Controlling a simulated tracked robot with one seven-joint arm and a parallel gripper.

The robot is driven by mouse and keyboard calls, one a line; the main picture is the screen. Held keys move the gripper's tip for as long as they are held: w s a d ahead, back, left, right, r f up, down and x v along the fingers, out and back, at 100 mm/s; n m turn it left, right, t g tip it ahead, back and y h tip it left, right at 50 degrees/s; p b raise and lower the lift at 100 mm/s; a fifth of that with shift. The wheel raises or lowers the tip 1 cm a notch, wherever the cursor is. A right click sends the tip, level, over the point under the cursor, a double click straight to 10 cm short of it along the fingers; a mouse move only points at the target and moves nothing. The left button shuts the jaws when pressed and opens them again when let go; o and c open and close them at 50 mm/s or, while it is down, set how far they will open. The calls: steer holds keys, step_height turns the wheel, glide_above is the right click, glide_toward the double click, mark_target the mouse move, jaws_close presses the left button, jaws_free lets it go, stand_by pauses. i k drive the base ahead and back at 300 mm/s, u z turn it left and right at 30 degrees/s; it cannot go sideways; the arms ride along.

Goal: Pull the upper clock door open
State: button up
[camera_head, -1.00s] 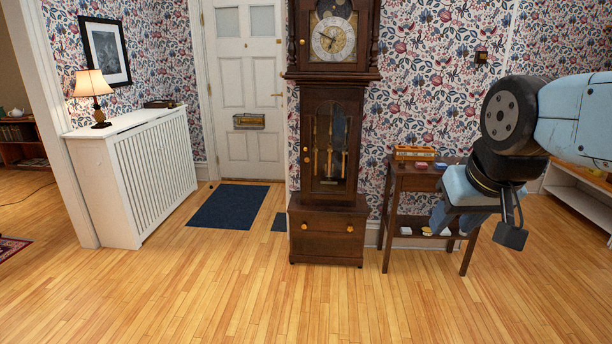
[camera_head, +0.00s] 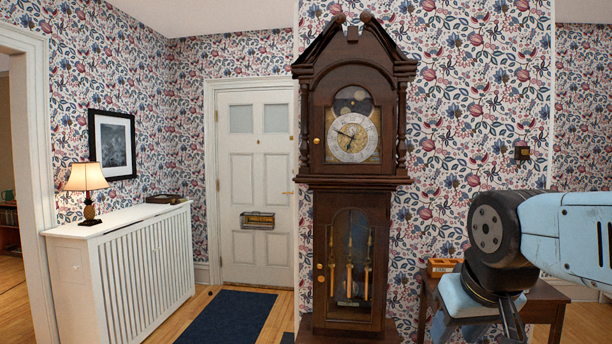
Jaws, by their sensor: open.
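The tall dark wooden clock stands against the papered wall in the middle of the view. Its upper door (camera_head: 371,171) is shut over the round dial (camera_head: 352,138) and has a small brass knob (camera_head: 316,141) at its left edge. The lower door (camera_head: 336,228), with brass pendulum and weights behind glass, is also shut. My gripper (camera_head: 446,326) is open and appears empty at the lower right, below and to the right of the upper door and apart from the clock. The bottom edge of the picture cuts off part of it.
A small side table (camera_head: 540,291) with an orange box (camera_head: 441,267) stands right of the clock, behind my arm. A white radiator cover (camera_head: 120,262) with a lamp (camera_head: 88,186) stands at the left. A white door (camera_head: 253,170) and dark mat (camera_head: 228,317) lie left of the clock.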

mark_target(370, 79)
steer(key=u, duration=0.15)
steer(key=i, duration=1.2)
steer(key=u, duration=0.1)
